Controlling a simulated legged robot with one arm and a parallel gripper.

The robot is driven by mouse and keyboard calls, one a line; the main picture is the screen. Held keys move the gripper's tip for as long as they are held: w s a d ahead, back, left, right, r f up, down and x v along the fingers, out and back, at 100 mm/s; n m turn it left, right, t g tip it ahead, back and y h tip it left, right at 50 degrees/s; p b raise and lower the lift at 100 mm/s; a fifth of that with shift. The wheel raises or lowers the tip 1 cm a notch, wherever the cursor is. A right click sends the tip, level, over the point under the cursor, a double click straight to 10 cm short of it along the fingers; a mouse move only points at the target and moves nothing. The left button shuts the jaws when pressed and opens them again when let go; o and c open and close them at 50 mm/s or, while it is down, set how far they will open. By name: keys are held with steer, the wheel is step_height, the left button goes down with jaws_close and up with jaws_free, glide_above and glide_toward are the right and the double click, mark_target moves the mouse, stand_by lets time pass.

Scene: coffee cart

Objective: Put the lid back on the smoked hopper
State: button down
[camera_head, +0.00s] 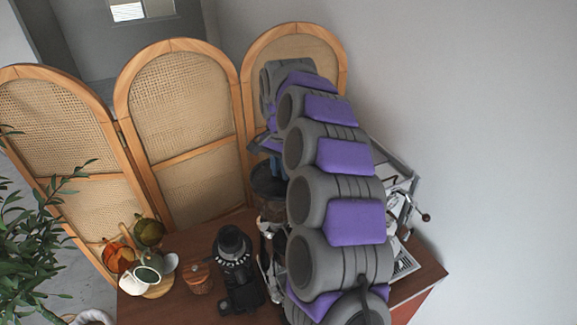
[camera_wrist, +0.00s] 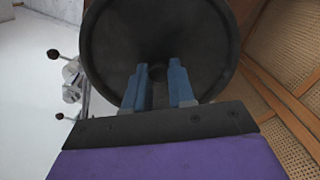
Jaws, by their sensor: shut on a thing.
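My gripper (camera_wrist: 160,80) has its two blue fingers closed on a narrow dark part between them, which I take to be the grip of the lid. In the head view the smoked hopper (camera_head: 268,183) is a dark form directly under my gripper (camera_head: 275,163), partly hidden by my arm. Whether the lid touches the hopper rim is not clear.
A black grinder (camera_head: 235,262), a wooden canister (camera_head: 197,278) and a white jug (camera_head: 143,278) stand on the brown cart top (camera_head: 215,235). A silvery machine (camera_head: 402,205) with ball-ended levers is partly behind my arm. A cane screen (camera_head: 185,125) stands behind.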

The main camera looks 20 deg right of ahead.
mark_target(269, 180)
steer(key=a, duration=0.3)
steer(key=shift+w+a+r, duration=0.1)
steer(key=shift+a, duration=0.3)
steer(key=shift+d, duration=3.35)
steer(key=shift+a, duration=1.85)
steer(key=shift+d, duration=1.75)
steer(key=a, duration=0.4)
steer(key=shift+a, duration=0.1)
steer(key=shift+d, duration=1.5)
steer(key=shift+a+b, duration=0.3)
steer(key=shift+a, duration=1.4)
steer(key=shift+d, duration=0.9)
steer(key=shift+a+b, duration=0.45)
steer(key=shift+a, duration=1.45)
